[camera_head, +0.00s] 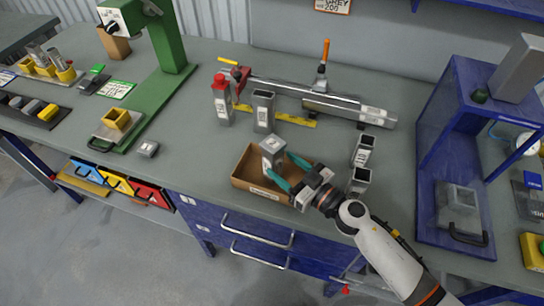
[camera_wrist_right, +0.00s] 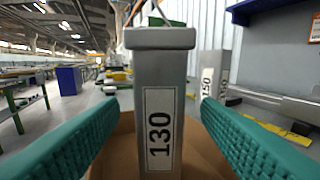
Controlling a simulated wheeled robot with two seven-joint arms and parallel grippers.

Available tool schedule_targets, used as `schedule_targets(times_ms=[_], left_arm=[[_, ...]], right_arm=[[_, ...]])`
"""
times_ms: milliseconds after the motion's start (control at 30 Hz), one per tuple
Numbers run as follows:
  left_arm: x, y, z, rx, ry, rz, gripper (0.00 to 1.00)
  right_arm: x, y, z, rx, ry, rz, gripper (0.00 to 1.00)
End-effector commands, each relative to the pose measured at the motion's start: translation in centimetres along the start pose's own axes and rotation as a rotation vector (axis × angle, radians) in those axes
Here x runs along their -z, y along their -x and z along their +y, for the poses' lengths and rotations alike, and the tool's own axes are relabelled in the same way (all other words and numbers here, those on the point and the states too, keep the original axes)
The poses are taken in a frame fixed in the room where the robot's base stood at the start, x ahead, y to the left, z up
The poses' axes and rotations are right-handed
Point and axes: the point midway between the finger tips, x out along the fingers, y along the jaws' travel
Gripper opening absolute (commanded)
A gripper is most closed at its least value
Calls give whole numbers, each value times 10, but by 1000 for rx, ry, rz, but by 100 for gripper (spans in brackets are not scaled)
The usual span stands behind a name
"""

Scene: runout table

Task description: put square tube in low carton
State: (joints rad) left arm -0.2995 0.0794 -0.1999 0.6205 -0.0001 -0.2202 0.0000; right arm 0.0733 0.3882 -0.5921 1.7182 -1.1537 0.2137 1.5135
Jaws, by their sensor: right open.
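A grey square tube (camera_head: 272,155) labelled 130 stands upright in the low, open brown carton (camera_head: 242,184) near the table's front edge. In the right wrist view the same tube (camera_wrist_right: 160,75) fills the middle, with a wider grey top. My right gripper (camera_head: 281,165) is open, with one teal finger on each side of the tube. In the right wrist view gaps show between the fingers (camera_wrist_right: 160,110) and the tube. The tube's foot is hidden in the head view. My left gripper is out of view.
Another square tube (camera_head: 264,112) stands behind the carton; two more (camera_head: 362,150) (camera_head: 359,181) stand to its right. A red-topped block (camera_head: 222,106) and a long metal runout fixture (camera_head: 335,103) are behind. A blue stand (camera_head: 450,150) is at right.

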Motion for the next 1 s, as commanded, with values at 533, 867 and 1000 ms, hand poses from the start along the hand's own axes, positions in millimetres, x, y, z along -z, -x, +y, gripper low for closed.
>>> schedule_targets(times_ms=[533,867,1000], left_arm=[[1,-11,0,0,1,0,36],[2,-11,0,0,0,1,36],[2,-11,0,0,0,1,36]], right_arm=[[0,60,0,-1,1,-1,58],[0,59,0,-1,0,-1,58],[0,59,0,0,0,-1,58]])
